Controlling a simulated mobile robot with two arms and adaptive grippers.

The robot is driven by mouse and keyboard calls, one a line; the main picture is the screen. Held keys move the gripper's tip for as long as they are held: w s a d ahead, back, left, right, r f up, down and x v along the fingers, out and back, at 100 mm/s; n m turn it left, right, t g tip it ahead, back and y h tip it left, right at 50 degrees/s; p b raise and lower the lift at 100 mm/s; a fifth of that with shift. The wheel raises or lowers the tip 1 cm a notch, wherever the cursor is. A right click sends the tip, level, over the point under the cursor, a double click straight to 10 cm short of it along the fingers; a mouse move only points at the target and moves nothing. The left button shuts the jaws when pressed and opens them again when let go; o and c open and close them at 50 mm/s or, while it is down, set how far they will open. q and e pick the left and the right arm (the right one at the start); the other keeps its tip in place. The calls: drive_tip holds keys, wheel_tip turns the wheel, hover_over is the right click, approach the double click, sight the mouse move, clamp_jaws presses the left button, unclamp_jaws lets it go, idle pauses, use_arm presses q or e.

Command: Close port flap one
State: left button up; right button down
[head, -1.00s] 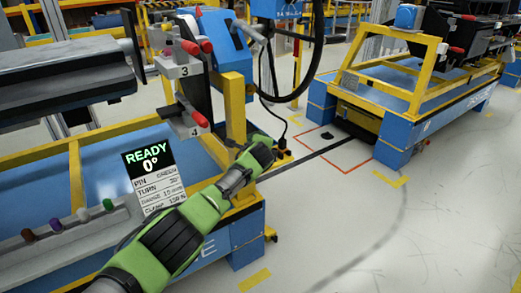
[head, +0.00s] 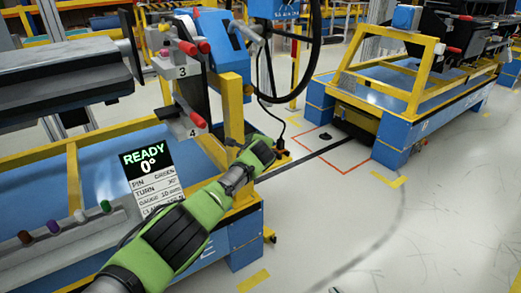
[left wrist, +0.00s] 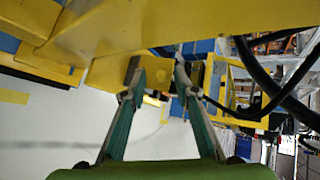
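No flap marked one can be made out in either view. In the head view, clamps with red handles carry a "3" label (head: 181,72) and a "4" label (head: 191,133) on the module's frame. Contact cannot be told. My right gripper is not in view.
A "READY 0°" sign (head: 149,170) stands by a rail of coloured pins (head: 68,224). A dark cable (head: 314,50) hangs behind the post. A second blue and yellow cart (head: 388,105) stands at the right. The floor between (head: 340,215) is open.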

use_arm(q)
drive_tip(key=shift+r, duration=0.1)
drive_tip(key=v, duration=1.2)
idle(0.4)
